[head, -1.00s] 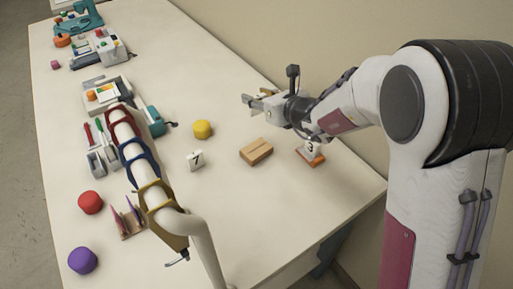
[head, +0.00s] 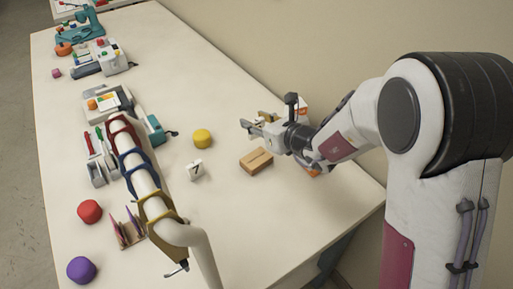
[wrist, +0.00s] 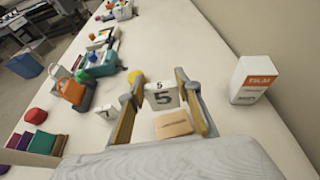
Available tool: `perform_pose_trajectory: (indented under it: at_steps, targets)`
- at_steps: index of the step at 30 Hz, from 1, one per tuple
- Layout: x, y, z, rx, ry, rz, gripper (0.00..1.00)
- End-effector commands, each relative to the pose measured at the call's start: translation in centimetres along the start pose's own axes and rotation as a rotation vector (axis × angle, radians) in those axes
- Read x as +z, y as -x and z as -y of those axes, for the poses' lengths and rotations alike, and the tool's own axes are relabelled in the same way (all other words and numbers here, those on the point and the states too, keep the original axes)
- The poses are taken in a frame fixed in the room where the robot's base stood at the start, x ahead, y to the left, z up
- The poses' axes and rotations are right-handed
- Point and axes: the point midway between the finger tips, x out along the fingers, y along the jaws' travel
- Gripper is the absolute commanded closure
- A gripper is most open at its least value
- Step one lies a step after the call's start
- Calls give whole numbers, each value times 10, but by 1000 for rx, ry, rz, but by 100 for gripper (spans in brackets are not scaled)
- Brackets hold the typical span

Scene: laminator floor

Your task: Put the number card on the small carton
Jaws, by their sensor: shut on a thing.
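My gripper (head: 250,128) is shut on a white number card marked 5 (wrist: 162,95), seen between the two fingers in the wrist view. In the head view the card is hard to make out at the fingertips. The small carton (head: 257,160) is a brown box with a tape strip, flat on the table, just below the gripper in the head view. It also shows in the wrist view (wrist: 172,123), between the fingers and below the card in the picture. The card looks upright and apart from the carton; its exact height is unclear.
A white and orange film box (wrist: 252,80) stands to the right in the wrist view. A card marked 7 (head: 195,169) and a yellow knob (head: 202,138) lie left of the carton. A pipe with coloured rings (head: 140,165) crosses the table further left.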

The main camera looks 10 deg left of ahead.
Motion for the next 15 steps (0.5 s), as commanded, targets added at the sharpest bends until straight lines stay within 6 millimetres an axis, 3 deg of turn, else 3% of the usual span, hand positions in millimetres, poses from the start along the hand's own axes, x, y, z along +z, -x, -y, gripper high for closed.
perform_pose_trajectory:
  at_steps: [9, 15]
  targets:
    - [-36, -15, 0, 0, -2, -2, 88]
    - [-46, -19, 0, 0, -1, 0, 88]
